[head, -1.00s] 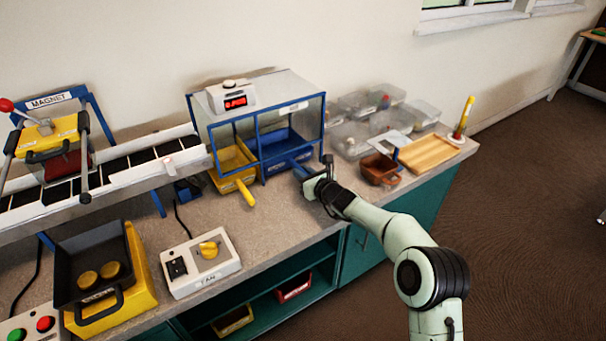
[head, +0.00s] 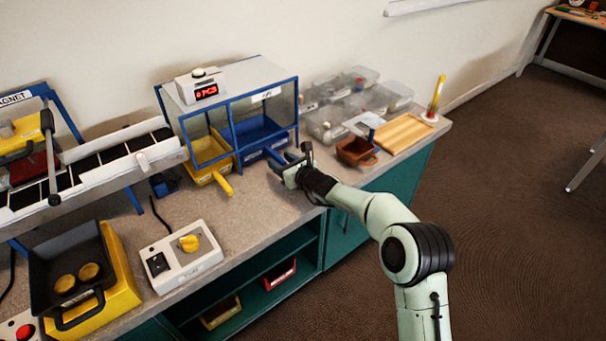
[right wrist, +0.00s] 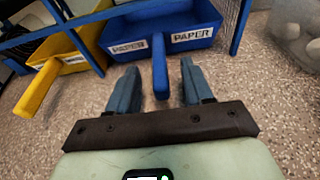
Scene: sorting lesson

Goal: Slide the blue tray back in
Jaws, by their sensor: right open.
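The blue tray (head: 258,146) sits in the right bay of the blue-framed clear cabinet (head: 235,85), its front standing out a little past the frame. In the right wrist view the blue tray (right wrist: 190,40) carries PAPER labels, and its blue handle (right wrist: 159,68) points toward me. My right gripper (head: 293,165) is at the handle in front of the tray. In the wrist view my right gripper (right wrist: 157,85) is open, with one finger on each side of the handle and gaps between. My left gripper is not in view.
A yellow tray (head: 207,172) with its handle out is in the left bay. A brown bin (head: 354,150), a wooden tray (head: 405,133) and clear boxes (head: 325,122) stand to the right. A fan switch box (head: 185,262) is in front on the counter.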

